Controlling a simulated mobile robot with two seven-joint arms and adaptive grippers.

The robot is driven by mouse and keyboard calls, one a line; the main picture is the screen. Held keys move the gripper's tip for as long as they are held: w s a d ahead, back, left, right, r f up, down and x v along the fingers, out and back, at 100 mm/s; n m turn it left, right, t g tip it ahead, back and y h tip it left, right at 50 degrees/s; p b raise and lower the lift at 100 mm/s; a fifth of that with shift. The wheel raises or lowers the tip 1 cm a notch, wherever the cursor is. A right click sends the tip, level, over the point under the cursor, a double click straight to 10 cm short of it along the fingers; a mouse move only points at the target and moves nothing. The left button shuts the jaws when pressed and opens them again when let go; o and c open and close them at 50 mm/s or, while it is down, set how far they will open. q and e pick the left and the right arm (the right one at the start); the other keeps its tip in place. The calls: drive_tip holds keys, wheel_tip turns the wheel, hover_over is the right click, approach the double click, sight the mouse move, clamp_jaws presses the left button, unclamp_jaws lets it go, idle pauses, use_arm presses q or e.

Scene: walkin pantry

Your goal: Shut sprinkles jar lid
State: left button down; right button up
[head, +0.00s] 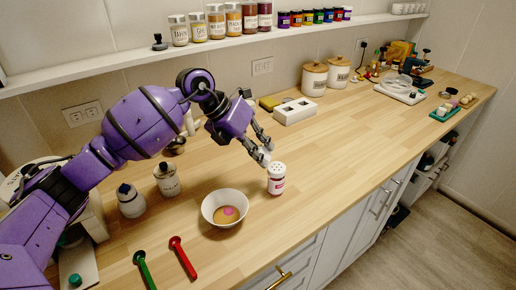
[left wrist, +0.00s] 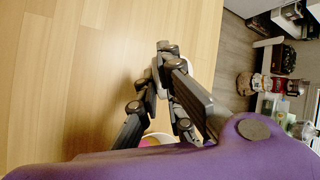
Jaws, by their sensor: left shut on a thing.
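The sprinkles jar (head: 277,184) stands upright on the wooden counter, white with a pink-red label. Its white top shows dark holes. My left gripper (head: 264,155) comes in from the upper left at the jar's top left edge. Its fingers are shut on a small whitish piece there, which looks like the jar's lid. In the left wrist view, the fingertips of my left gripper (left wrist: 168,50) come close together, with a bit of white lid (left wrist: 156,68) showing between them. The fingers hide most of the jar in that view. My right gripper is not in view.
A white bowl (head: 210,207) with brown and pink contents stands left of the jar. Red (head: 183,258) and green (head: 145,270) spoons lie in front. Two small jars (head: 167,180) stand farther left. The counter right of the sprinkles jar (head: 350,140) is clear, up to its front edge.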

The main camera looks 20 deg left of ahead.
use_arm(q)
drive_tip(key=shift+d+r+y+p, duration=0.25)
drive_tip(key=shift+r+y+p, duration=0.35)
drive_tip(key=shift+y, duration=0.2)
drive_tip(key=shift+s+d+m+t+y+p, duration=0.1)
drive_tip(key=shift+d+m+t+y+p, duration=0.25)
drive_tip(key=shift+y, duration=0.25)
drive_tip(key=shift+d+f+t+y+p, duration=0.15)
drive_tip(key=shift+t+y+p, duration=0.1)
drive_tip(key=shift+y+p, duration=0.35)
drive_tip(key=shift+s+y, duration=0.1)
drive_tip(key=shift+y, duration=0.2)
drive_tip(key=shift+f, duration=0.15)
drive_tip(key=c, duration=1.9)
unclamp_jaws()
